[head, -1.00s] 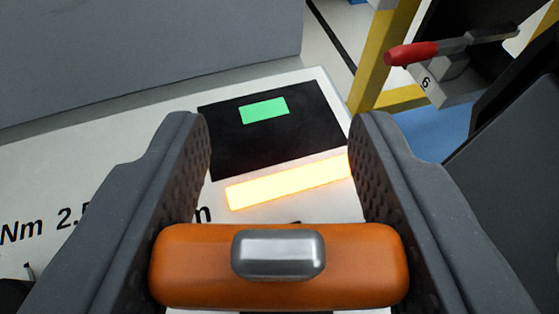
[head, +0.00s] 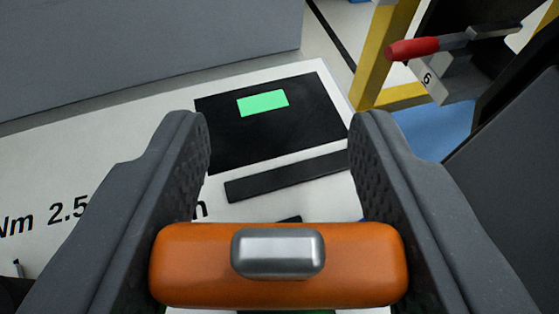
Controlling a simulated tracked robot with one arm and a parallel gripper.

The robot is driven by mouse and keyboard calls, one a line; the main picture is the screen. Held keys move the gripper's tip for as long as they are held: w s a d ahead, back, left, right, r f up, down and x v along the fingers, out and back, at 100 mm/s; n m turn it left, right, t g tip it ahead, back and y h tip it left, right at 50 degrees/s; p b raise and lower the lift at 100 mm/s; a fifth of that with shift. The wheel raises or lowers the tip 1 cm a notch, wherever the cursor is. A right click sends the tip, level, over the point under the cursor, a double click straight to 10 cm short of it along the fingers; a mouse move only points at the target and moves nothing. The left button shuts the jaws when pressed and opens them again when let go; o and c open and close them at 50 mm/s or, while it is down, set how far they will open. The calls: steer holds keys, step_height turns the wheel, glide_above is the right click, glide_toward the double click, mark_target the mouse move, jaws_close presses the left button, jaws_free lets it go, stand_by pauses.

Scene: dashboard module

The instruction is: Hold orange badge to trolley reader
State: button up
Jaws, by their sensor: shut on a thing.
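The orange badge (head: 190,268) is a rounded orange block with a silver metal piece (head: 278,253) on its face. My gripper (head: 278,130) is shut on it, with one dark grey finger at each end of the badge. Beyond the fingertips in the head view, the black reader pad (head: 270,135) with a green rectangle (head: 263,103) lies on a white surface. A dark bar (head: 285,176), unlit, lies between the pad and the badge. The badge is nearer the camera than the pad and hides part of the white surface. I cannot tell its height above it.
The white top (head: 120,115) carries printed text, partly hidden by my left finger. A grey wall (head: 150,50) stands behind it. At the right are a yellow post (head: 385,55), a red-handled lever (head: 410,48) with a "6" tag, and a dark panel (head: 510,170).

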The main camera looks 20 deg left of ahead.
steer(key=shift+r, duration=0.15)
step_height(320, 180, up, 6)
steer(key=shift+f+p, duration=0.1)
steer(key=shift+p, duration=0.7)
steer(key=shift+f, duration=0.1)
